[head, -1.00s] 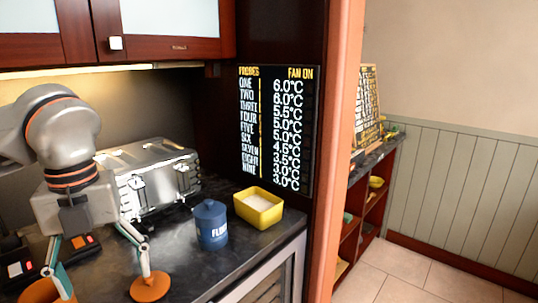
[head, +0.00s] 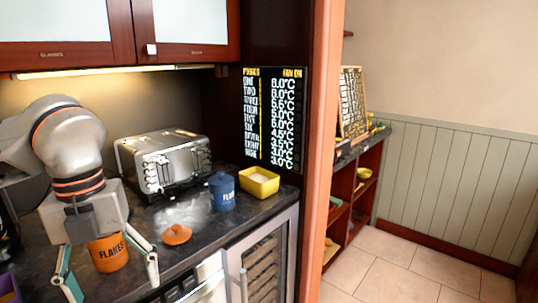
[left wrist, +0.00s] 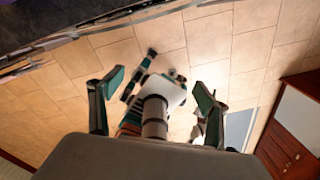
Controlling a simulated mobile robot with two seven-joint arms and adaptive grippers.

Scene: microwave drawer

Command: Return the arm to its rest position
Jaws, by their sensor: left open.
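My left gripper (head: 108,281) hangs over the counter at the lower left of the head view, fingers spread and pointing down, with nothing between them. In the left wrist view the two fingers of my left gripper (left wrist: 153,104) stand wide apart above a tiled floor. An orange canister marked FLAKES (head: 109,256) stands behind the fingers, its top partly hidden by the gripper body. An orange lid (head: 177,235) lies on the counter to the right of the fingers, apart from them.
A steel toaster (head: 165,162), a blue canister (head: 222,194) and a yellow tub (head: 259,183) stand along the dark counter (head: 185,208). Cabinets (head: 190,22) hang above. A glass-fronted appliance (head: 262,262) is below. Open tiled floor (head: 400,262) lies at the right.

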